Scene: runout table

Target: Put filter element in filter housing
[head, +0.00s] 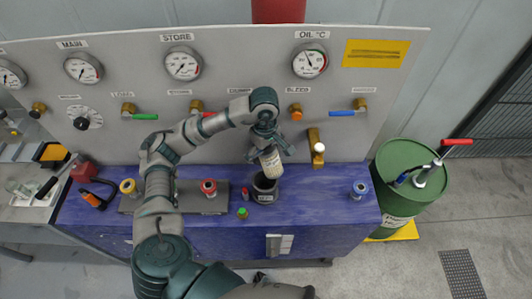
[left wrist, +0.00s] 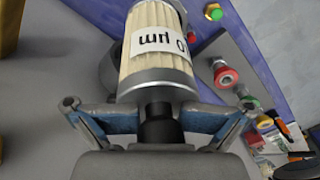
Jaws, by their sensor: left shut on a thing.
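The filter element (head: 271,163) is a pale pleated cylinder with a white label and a grey end cap. My left gripper (head: 268,150) is shut on its capped end and holds it slightly tilted, its free end low over the filter housing. The filter housing (head: 265,189) is a dark, open-topped cup on the blue bench. The element overlaps the housing's mouth in the head view, so I cannot tell whether its lower end is inside. In the left wrist view the element (left wrist: 157,62) fills the upper middle, partly hiding a dark round shape behind it. My right gripper is out of view.
The blue bench (head: 335,205) also holds a red-topped fitting (head: 209,187), a yellow ring-shaped part (head: 129,187), a green-topped piece (head: 242,213) and a blue-topped fitting (head: 359,190). The gauge panel (head: 235,75) with valves stands close behind. A green drum (head: 400,190) stands at right.

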